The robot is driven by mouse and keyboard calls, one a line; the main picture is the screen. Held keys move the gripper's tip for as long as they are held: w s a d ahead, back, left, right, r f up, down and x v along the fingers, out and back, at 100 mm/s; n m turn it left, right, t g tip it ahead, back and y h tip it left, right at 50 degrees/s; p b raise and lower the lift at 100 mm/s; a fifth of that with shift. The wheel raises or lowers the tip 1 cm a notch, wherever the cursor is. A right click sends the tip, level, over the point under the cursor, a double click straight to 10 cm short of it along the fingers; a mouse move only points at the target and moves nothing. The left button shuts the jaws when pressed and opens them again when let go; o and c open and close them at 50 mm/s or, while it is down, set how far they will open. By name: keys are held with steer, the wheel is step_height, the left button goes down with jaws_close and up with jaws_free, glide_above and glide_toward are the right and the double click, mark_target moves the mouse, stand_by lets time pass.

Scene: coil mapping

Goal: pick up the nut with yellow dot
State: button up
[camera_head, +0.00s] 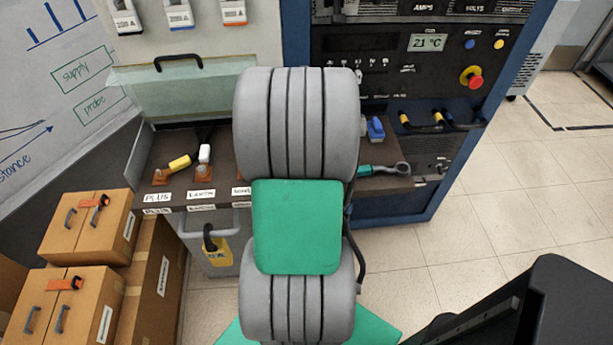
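I cannot make out a nut with a yellow dot in the head view. Terminals with copper-coloured bases stand on a dark shelf (222,188) at left centre. A yellow-sleeved cable end (179,162) and a white-sleeved one (204,153) are by the two terminals to the left; the nearby labels read PLUS and EARTH. Any nuts there are too small to tell. My grey and green arm rises through the middle of the view and hides part of the shelf. My gripper is not visible.
A green-handled wrench (385,169) lies on the shelf's right part, near a blue object (376,128). A control panel (415,60) with a red button (471,77) stands behind. Cardboard boxes (87,226) are at left. A yellow padlock (216,254) hangs below the shelf. Floor (480,255) at right is clear.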

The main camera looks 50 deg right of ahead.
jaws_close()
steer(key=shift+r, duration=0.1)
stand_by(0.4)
